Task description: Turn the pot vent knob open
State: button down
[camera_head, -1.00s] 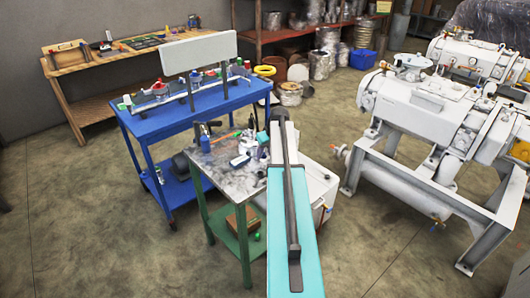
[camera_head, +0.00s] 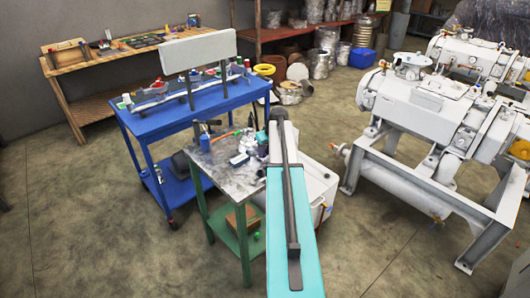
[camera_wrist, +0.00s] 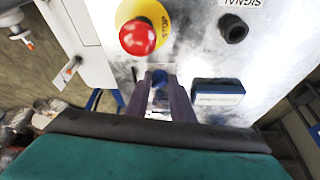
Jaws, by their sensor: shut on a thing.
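In the wrist view, the two dark fingers of my gripper (camera_wrist: 165,100) point at a pale metal panel (camera_wrist: 205,60). They are shut on a small blue knob (camera_wrist: 159,77) at their tips. Its turned position cannot be told. A red push button (camera_wrist: 138,37) on a yellow disc sits just above and left of it. In the head view, my arm hides my gripper and the knob.
A black round fitting (camera_wrist: 233,28) and a dark blue box with a white label (camera_wrist: 217,92) are right of the fingers. The green-legged table (camera_head: 224,187) stands left of my arm, the blue workbench (camera_head: 205,113) beyond it. White machinery (camera_head: 425,115) stands right.

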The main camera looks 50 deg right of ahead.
jog(key=shift+m, duration=0.4)
jog(key=shift+w+a+m+h+b, duration=0.1)
jog(key=shift+a+m+h+b, duration=0.1)
jog(key=shift+m+h+b, duration=0.65)
jog(key=shift+m+g, duration=0.3)
jog(key=shift+m, duration=1.05)
jog(key=shift+m+h, duration=0.25)
jog(key=shift+m, duration=0.05)
jog(key=c, duration=1.5)
grip_release()
jog(key=shift+w+a, duration=0.1)
jog(key=shift+c, duration=0.2)
jog(key=shift+n, duration=0.5)
